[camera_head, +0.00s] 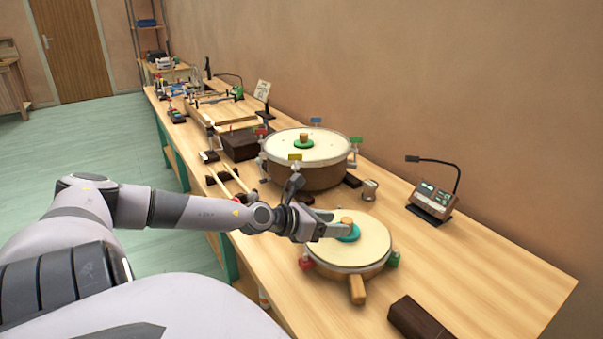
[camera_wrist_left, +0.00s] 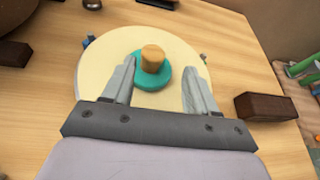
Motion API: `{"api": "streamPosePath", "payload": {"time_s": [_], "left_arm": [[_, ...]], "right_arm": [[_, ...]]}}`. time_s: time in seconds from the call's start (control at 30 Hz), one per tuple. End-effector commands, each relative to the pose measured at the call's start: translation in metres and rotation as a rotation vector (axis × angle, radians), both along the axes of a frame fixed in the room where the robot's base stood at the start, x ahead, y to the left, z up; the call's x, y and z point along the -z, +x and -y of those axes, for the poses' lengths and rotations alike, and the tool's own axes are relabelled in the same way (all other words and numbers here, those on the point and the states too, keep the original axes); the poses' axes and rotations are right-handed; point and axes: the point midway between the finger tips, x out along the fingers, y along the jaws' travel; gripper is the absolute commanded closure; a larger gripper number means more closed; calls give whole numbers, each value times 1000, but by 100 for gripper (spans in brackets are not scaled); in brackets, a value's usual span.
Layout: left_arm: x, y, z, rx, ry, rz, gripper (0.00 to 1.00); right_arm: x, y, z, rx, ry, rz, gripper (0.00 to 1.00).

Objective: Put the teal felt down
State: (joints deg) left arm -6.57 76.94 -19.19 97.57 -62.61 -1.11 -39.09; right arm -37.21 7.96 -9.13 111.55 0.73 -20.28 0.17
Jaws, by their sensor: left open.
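The teal felt (camera_head: 353,236) is a round disc with an upright wooden knob (camera_head: 347,221). It lies on the cream head of the small drum (camera_head: 373,252), near its middle. In the left wrist view the felt (camera_wrist_left: 160,78) and its knob (camera_wrist_left: 153,58) show between the two fingers. My left gripper (camera_head: 340,228) is open, with a finger on each side of the felt; in the left wrist view the fingertips (camera_wrist_left: 166,66) look apart from the knob. My right gripper is in neither view.
A larger drum (camera_head: 300,172) with a green felt (camera_head: 304,143) stands behind. A small metal cup (camera_head: 369,190), a device with a bent lamp (camera_head: 434,200) and a dark block (camera_head: 417,318) are nearby. Two sticks (camera_head: 228,181) lie left.

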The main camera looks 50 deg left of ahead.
Motion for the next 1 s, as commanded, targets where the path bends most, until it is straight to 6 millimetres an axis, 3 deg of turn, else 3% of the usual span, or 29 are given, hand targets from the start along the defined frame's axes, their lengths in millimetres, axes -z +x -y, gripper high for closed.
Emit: {"api": "streamPosePath", "payload": {"time_s": [1.0], "left_arm": [[-24,-53,-12,-5,0,-1,42]], "right_arm": [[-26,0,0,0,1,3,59]]}}
